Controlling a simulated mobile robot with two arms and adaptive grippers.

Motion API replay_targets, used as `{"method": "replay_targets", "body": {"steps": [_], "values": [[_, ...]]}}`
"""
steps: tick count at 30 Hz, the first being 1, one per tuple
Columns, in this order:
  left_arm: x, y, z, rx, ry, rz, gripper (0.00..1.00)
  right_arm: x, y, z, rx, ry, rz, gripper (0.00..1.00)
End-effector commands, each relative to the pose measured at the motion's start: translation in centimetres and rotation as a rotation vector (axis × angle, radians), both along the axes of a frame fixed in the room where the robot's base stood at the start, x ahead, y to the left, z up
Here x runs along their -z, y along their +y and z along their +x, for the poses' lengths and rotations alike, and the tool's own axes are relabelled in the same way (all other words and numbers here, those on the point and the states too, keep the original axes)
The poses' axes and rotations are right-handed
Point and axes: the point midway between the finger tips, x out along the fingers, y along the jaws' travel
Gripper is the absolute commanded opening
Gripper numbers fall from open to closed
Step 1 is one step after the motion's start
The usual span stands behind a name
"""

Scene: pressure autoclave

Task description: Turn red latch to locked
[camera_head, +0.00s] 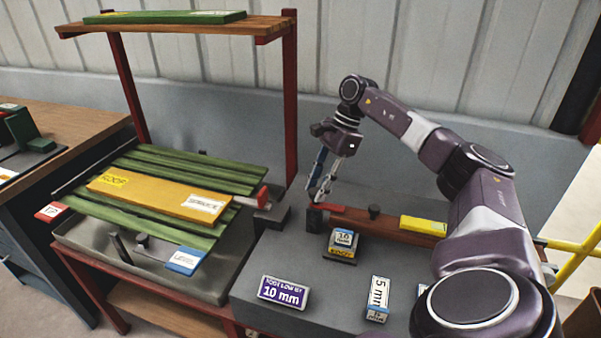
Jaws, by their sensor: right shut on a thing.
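My right arm comes in from the right, and its gripper (322,188) points down at the left end of a long red bar on the grey bench. A small bright red piece, which looks like the red latch (332,208), shows at the fingertips beside a dark block (314,219). The right gripper is shut on it; the fingers partly hide the contact. Another red piece (262,196) sticks out at the right edge of the green slatted rack. My left gripper is not in view.
A yellow block (423,226) lies on the bar. A red-posted shelf (180,27) rises behind the rack.

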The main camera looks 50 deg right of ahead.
Motion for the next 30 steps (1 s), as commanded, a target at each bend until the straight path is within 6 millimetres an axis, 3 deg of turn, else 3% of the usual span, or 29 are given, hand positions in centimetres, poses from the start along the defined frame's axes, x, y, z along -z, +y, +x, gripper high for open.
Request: {"method": "replay_targets", "body": {"steps": [16, 17, 21, 30], "values": [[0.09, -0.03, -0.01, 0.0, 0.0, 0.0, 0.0, -0.11, -0.71, -0.62, -0.014, -0.005, -0.002, 0.0], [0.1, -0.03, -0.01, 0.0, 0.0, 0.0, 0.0, -0.11, -0.71, -0.62, -0.014, -0.005, -0.002, 0.29], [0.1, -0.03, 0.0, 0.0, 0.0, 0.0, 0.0, -0.09, -0.69, -0.63, -0.014, -0.003, -0.001, 0.45], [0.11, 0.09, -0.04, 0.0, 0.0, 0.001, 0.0, -0.12, -0.68, -0.66, -0.014, -0.001, 0.0, 0.45]]}}
